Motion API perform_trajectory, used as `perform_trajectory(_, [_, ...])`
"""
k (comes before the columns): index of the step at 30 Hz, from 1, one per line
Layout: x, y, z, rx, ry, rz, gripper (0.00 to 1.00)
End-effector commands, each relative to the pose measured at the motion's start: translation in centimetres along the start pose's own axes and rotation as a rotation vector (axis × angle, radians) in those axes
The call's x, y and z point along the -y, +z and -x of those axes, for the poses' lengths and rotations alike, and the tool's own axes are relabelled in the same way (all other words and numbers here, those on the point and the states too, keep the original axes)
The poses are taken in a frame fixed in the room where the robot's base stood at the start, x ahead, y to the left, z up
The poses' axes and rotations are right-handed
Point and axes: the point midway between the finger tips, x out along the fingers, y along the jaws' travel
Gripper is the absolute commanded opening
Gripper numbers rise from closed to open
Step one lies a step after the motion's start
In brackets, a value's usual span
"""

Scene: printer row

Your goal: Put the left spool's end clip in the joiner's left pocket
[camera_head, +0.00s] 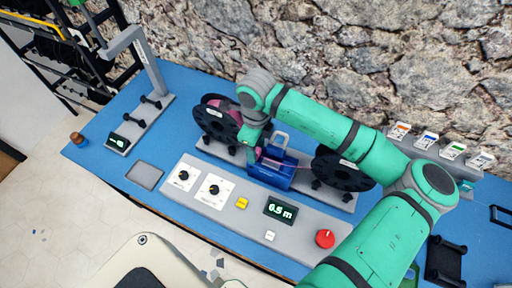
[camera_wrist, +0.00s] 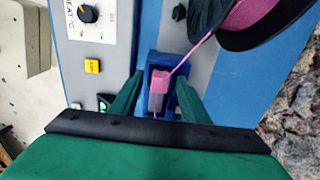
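The left spool (camera_head: 213,119) is black with pink filament and stands on the bench rack; part of it shows at the top right of the wrist view (camera_wrist: 250,20). Its pink strand runs to the pink end clip (camera_wrist: 159,78). The clip lies at the blue joiner (camera_head: 268,172), inside its blue outline (camera_wrist: 152,59) in the wrist view; how deep it sits I cannot tell. My gripper (camera_wrist: 160,80) is open around the clip, with a visible gap on both sides.
The right spool (camera_head: 337,172) stands right of the joiner. In front is a grey panel with two dials, a yellow button (camera_head: 242,203), a display (camera_head: 280,209) and a red button (camera_head: 325,238). A grey stand (camera_head: 150,75) is at the left; the stone wall is behind.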

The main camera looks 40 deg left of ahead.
Motion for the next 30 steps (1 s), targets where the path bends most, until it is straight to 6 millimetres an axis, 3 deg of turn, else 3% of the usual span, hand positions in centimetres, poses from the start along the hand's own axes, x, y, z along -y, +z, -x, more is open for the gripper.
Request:
perform_trajectory(11, [0.0,0.0,0.9,0.000,-0.001,0.000,0.41])
perform_trajectory(24, [0.0,0.0,8.5,-0.001,-0.003,0.001,0.41])
perform_trajectory(30, [0.0,0.0,10.4,-0.001,-0.001,0.001,0.41])
